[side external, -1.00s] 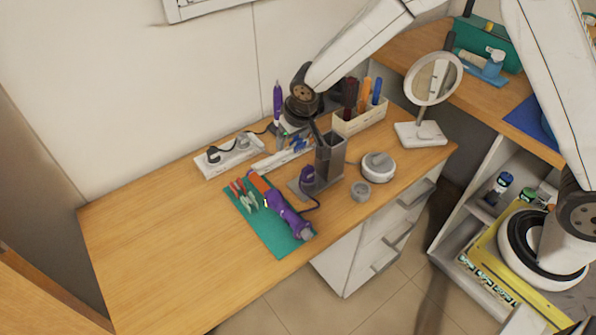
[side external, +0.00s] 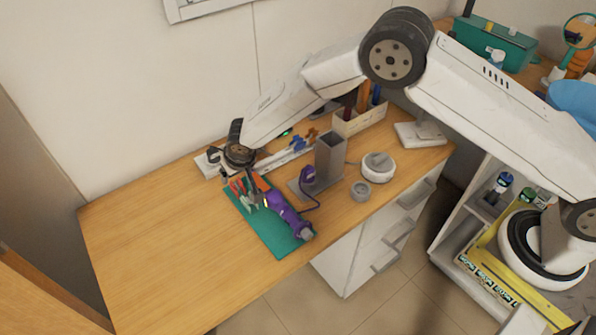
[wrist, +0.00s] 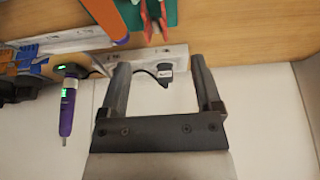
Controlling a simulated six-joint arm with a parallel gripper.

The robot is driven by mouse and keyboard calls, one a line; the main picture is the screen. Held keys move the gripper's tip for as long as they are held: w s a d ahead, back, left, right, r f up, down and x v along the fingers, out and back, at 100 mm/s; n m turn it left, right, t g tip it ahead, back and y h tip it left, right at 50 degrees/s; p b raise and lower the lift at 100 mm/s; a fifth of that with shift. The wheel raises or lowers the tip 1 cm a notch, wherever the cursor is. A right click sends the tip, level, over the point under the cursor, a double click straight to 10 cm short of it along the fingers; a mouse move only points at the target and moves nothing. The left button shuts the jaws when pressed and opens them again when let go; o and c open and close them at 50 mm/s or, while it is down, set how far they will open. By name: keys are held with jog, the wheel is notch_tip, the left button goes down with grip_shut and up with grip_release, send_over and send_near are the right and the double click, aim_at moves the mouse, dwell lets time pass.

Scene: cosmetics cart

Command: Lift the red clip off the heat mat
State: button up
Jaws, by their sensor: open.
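The red clip (side external: 233,188) lies on the back left part of the teal heat mat (side external: 275,238), beside other small clips or tools. In the wrist view the red clip (wrist: 154,14) shows at the top edge, partly cut off, with a bit of the mat (wrist: 172,10) to its right. My gripper (side external: 248,183) is just over the back left part of the mat, close to the clips. It also fills the wrist view (wrist: 160,68), with its fingers apart and nothing between them. The side view does not show clearly whether it touches any clip.
A purple styling tool (side external: 284,212) lies on the mat with a cord. An orange item (wrist: 106,18) is left of the red clip. A grey metal holder (side external: 330,158) stands at right. The desk's left side (side external: 160,240) is clear.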

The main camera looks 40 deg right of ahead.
aim_at(236, 182)
jog(key=shift+x, duration=1.2)
jog(key=shift+d+f, duration=0.1)
jog(key=shift+x, duration=2.5)
jog(key=shift+d, duration=0.15)
grip_shut()
